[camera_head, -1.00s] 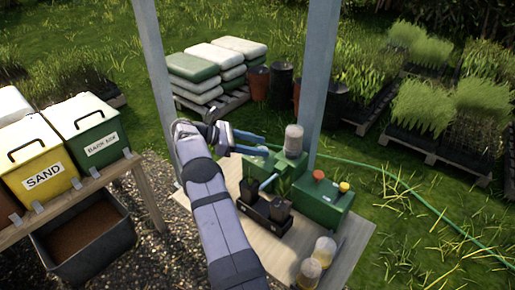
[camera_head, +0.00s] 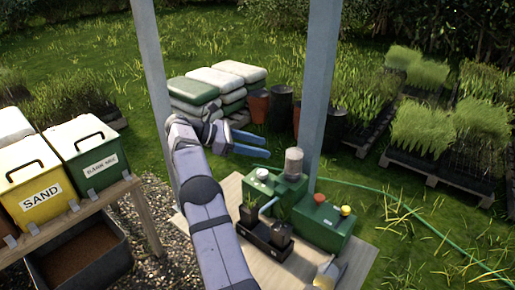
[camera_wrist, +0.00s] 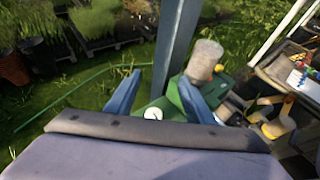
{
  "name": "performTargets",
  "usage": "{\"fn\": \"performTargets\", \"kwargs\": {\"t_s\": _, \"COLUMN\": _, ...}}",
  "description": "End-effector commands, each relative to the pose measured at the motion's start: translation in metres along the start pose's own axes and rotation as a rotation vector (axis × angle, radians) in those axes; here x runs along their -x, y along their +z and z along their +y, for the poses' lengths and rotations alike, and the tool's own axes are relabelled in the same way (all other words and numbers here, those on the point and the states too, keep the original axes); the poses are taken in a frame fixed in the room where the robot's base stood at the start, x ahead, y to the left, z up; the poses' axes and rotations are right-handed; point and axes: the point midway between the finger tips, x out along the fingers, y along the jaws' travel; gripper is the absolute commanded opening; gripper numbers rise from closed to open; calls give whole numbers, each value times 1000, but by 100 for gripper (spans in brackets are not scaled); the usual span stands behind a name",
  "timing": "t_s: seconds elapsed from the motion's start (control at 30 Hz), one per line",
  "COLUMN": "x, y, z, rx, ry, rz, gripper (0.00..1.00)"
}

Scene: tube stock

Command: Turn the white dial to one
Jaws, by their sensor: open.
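The white dial (camera_head: 262,173) sits on top of a green machine (camera_head: 290,186) on the wooden bench. In the wrist view the dial (camera_wrist: 153,114) shows as a small white disc with a dark mark, low between my two blue fingers; its setting is too small to read. My gripper (camera_head: 268,146) is open and empty, above and behind the dial in the head view. In the wrist view my gripper (camera_wrist: 158,80) has its fingers spread, with the dial below the tips and no visible contact.
A clear cylinder (camera_head: 293,162) stands on the machine close to the dial. A green box with red and yellow knobs (camera_head: 322,225) and a black tray of pots (camera_head: 262,236) are in front. A grey post (camera_head: 315,90) rises just behind the machine.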

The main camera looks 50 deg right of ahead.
Motion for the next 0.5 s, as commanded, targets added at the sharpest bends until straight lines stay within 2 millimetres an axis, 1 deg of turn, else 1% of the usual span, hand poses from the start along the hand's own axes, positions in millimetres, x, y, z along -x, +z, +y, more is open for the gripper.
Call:
{"fn": "performTargets", "kwargs": {"t_s": 0.13, "x": 3, "y": 2, "z": 0, "rx": 1, "ry": 4, "rz": 0, "gripper": 48}}
{"fn": "performTargets", "kwargs": {"t_s": 0.23, "x": 14, "y": 9, "z": 2, "rx": 2, "ry": 18, "rz": 1, "gripper": 48}}
{"fn": "performTargets", "kwargs": {"t_s": 0.27, "x": 19, "y": 13, "z": 2, "rx": 0, "ry": 25, "rz": 2, "gripper": 48}}
{"fn": "performTargets", "kwargs": {"t_s": 0.37, "x": 44, "y": 33, "z": 4, "rx": -13, "ry": 58, "rz": 9, "gripper": 48}}
{"fn": "performTargets", "kwargs": {"t_s": 0.4, "x": 55, "y": 41, "z": 4, "rx": -12, "ry": 72, "rz": 10, "gripper": 48}}
{"fn": "performTargets", "kwargs": {"t_s": 0.43, "x": 63, "y": 46, "z": 2, "rx": -1, "ry": 79, "rz": 9, "gripper": 48}}
{"fn": "performTargets", "kwargs": {"t_s": 0.5, "x": 75, "y": 48, "z": -4, "rx": 49, "ry": 83, "rz": -6, "gripper": 48}}
